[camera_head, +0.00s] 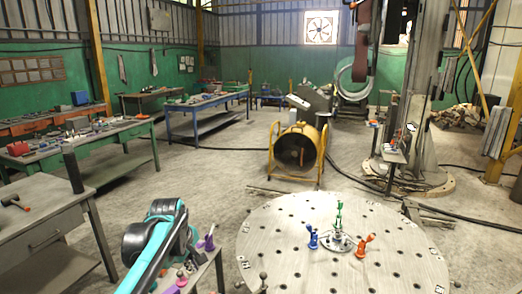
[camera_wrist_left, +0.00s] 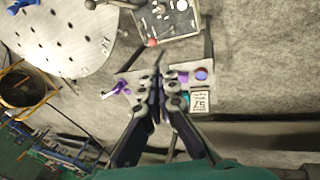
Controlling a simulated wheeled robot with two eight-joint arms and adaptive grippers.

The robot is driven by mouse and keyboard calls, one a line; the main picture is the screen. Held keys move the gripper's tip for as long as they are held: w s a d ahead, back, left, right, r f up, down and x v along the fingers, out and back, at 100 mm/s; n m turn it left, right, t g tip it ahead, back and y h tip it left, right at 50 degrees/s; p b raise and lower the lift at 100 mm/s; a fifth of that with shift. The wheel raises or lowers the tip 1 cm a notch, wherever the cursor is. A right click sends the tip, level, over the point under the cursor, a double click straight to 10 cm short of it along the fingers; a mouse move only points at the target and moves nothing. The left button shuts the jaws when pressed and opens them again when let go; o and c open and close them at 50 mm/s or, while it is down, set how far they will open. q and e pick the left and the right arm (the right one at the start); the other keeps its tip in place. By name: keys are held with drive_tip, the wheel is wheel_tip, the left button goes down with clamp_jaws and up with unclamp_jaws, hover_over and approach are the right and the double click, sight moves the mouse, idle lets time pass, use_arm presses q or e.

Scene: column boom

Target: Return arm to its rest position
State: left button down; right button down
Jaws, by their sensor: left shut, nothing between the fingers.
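My left arm, teal and black, reaches in at the lower left of the head view, bent above a small side stand (camera_head: 205,270). Its fingers cannot be made out there. In the left wrist view my left gripper (camera_wrist_left: 158,75) has its dark fingers together, with nothing between them. The fingers point over a small pale stand top (camera_wrist_left: 138,80), which carries a purple clamp (camera_wrist_left: 121,88) to the left of the fingers. The purple clamp also shows in the head view (camera_head: 207,240). The height of the fingers above the stand cannot be told. My right gripper is not in view.
A round perforated table (camera_head: 285,262) carries blue (camera_head: 313,238), green (camera_head: 339,215) and orange (camera_head: 364,244) clamps. A grey workbench (camera_head: 40,210) stands left. A yellow drum fan (camera_head: 297,150) stands behind the round table. Open concrete floor (camera_head: 215,180) lies between.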

use_arm(q)
drive_tip(key=s+f+m+t, duration=0.1)
drive_tip(key=s+m, duration=0.3)
drive_tip(key=s, duration=0.4)
drive_tip(key=s+d+f+m+t, duration=0.1)
drive_tip(key=s+f+m, duration=0.3)
drive_tip(key=s, duration=0.3)
drive_tip(key=s+f+m+t, duration=0.1)
drive_tip(key=s+f+m, duration=0.2)
drive_tip(key=s, duration=0.5)
drive_tip(key=shift+s+d+f+m+b, duration=0.15)
drive_tip(key=shift+s+d+m+b, duration=0.25)
drive_tip(key=shift+m, duration=0.5)
